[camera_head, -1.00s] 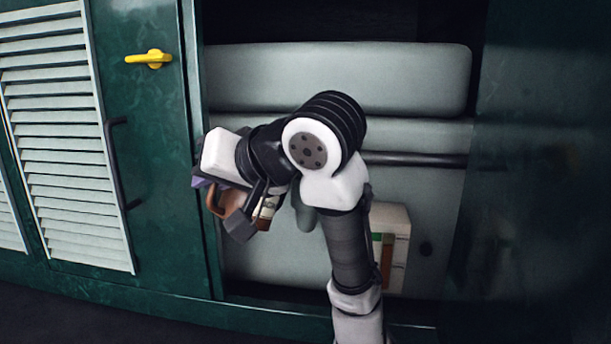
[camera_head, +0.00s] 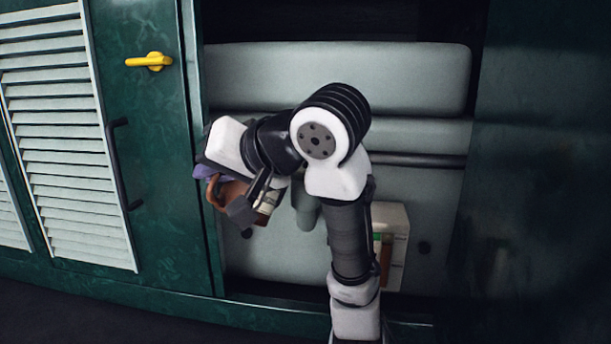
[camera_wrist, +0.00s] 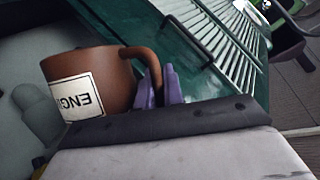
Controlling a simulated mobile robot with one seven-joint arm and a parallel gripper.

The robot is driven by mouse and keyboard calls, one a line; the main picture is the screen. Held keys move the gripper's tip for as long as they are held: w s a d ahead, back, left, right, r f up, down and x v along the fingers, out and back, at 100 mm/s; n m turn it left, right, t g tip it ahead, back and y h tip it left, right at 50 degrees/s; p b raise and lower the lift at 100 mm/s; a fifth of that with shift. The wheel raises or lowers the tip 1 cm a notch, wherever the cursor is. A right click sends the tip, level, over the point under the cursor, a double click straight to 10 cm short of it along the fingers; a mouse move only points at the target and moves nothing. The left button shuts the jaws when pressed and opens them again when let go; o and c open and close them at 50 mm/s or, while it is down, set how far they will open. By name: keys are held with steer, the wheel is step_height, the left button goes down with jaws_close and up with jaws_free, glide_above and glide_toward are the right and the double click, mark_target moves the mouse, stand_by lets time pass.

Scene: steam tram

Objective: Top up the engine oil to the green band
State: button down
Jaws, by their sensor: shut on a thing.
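My gripper (camera_wrist: 160,88) has purple fingers shut on the handle of a brown jug (camera_wrist: 118,78). The jug bears a white label reading "ENGI", the rest hidden. In the head view the jug (camera_head: 232,192) is partly hidden behind my arm, left of a grey-green stub (camera_head: 306,212) on the engine casing (camera_head: 340,78). The jug appears tilted and apart from the stub. A pale box with a gauge (camera_head: 388,245) sits low on the right, showing a green band above a red-brown strip; my arm partly covers it. The jug's contents are hidden.
A dark horizontal bar (camera_head: 420,160) crosses the casing. On the left is a green door (camera_head: 150,200) with a yellow handle (camera_head: 150,61), a black grab handle (camera_head: 124,165) and a louvred panel (camera_head: 65,140). A dark green panel (camera_head: 540,180) bounds the right.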

steer(key=shift+r, duration=0.15)
stand_by(0.3)
steer(key=shift+w+d+r+m+p, duration=0.15)
steer(key=shift+r+m+p, duration=0.15)
steer(key=shift+r+p, duration=0.55)
steer(key=shift+f, duration=0.2)
steer(key=shift+f, duration=0.4)
steer(key=shift+r, duration=0.1)
stand_by(0.8)
steer(key=shift+w+d+r+p, duration=0.1)
steer(key=shift+r+p, duration=0.65)
steer(key=shift+r, duration=0.05)
steer(key=shift+f, duration=0.1)
